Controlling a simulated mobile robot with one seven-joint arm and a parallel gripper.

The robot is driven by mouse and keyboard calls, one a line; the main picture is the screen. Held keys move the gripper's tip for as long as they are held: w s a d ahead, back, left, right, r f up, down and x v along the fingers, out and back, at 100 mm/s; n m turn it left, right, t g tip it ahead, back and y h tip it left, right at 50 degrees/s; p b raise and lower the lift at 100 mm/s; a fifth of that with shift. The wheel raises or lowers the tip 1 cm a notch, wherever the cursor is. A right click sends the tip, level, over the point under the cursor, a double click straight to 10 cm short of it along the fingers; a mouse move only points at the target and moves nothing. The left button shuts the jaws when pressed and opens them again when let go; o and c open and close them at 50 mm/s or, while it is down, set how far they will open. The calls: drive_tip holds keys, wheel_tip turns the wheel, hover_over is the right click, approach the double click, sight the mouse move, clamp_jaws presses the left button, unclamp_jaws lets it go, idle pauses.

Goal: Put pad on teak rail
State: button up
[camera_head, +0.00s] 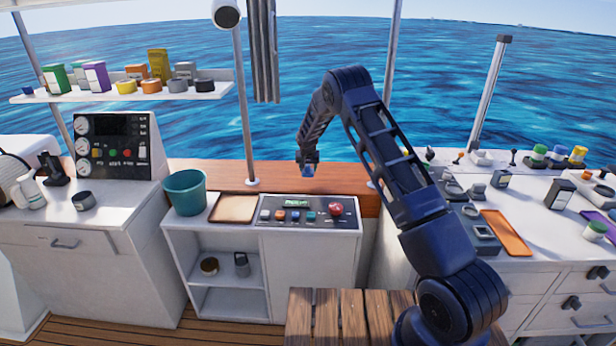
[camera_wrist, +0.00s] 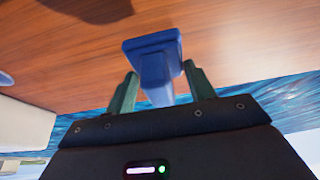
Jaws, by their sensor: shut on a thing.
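The pad is a blue block with a wide flat base and a narrower grip, seen in the wrist view (camera_wrist: 153,50). My gripper (camera_wrist: 160,85) is shut on the pad's narrower part, with a green finger on each side. In the head view my gripper (camera_head: 308,160) is at the teak rail, and the pad (camera_head: 307,171) shows as a small blue patch below it. The teak rail (camera_head: 225,172) is the brown wooden ledge behind the consoles. The pad's flat base faces the wood; I cannot tell whether it touches.
A control panel with a red button (camera_head: 336,209) stands in front of the rail. A teal bucket (camera_head: 186,192) and a tan tray (camera_head: 234,208) are to its left. A thin post (camera_head: 246,120) rises left of my gripper. The right counter holds many small items and an orange tray (camera_head: 507,233).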

sight(308, 175)
drive_tip(key=shift+f, duration=2.2)
drive_tip(key=shift+f, duration=0.15)
drive_tip(key=o, duration=1)
